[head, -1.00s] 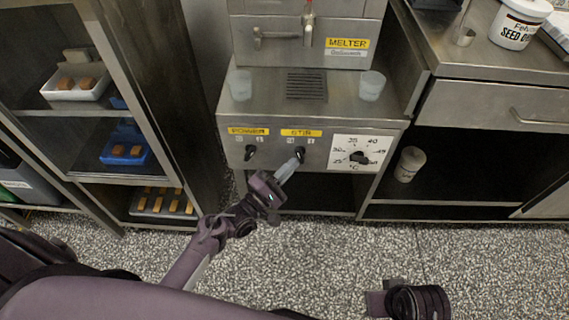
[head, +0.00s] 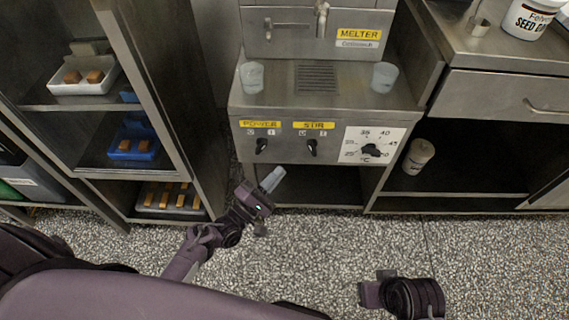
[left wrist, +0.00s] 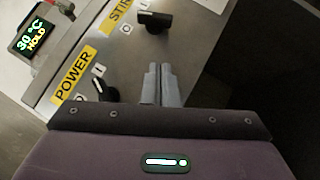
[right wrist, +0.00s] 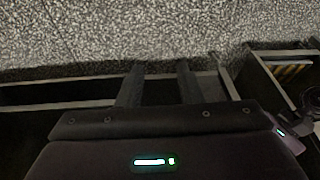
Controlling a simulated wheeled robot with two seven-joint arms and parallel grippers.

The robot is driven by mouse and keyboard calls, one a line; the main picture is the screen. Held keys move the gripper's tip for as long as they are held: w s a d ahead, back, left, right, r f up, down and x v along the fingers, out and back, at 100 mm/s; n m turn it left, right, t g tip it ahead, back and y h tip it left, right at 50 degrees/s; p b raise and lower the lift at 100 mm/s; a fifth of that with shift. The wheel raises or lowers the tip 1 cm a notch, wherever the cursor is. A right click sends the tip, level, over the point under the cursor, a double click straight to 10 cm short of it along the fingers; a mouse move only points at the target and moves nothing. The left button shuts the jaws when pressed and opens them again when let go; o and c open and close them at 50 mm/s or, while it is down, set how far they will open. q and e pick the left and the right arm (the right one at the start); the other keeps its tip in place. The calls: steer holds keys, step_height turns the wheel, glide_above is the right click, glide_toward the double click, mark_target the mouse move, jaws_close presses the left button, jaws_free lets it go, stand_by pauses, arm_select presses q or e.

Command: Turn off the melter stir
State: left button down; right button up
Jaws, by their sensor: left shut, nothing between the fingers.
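The melter (head: 340,110) stands ahead with a yellow STIR label above the black stir knob (head: 312,147). In the left wrist view the stir knob (left wrist: 154,22) lies beyond the fingertips; a light mark on it appears on the side toward the "I", though it is small. The power knob (head: 261,146) is to its left. My left gripper (head: 271,179) is shut and empty, below the panel and apart from both knobs; its fingers (left wrist: 161,84) show together in the left wrist view. My right gripper (right wrist: 160,82) has its fingers apart, empty, low over the floor.
A temperature dial (head: 371,150) is right of the stir knob. Two clear cups (head: 252,77) (head: 384,77) stand on the melter's ledge. A shelf rack (head: 150,80) is at left, a counter (head: 490,85) at right. A display (left wrist: 35,32) reads 30 °C HOLD.

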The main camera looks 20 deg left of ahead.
arm_select(q)
steer(key=v, duration=0.5)
steer(key=shift+s+a, duration=0.15)
steer(key=shift+a, duration=0.1)
arm_select(e)
steer(key=shift+w+d, duration=0.15)
steer(key=shift+d, duration=0.35)
steer(key=shift+a, duration=0.1)
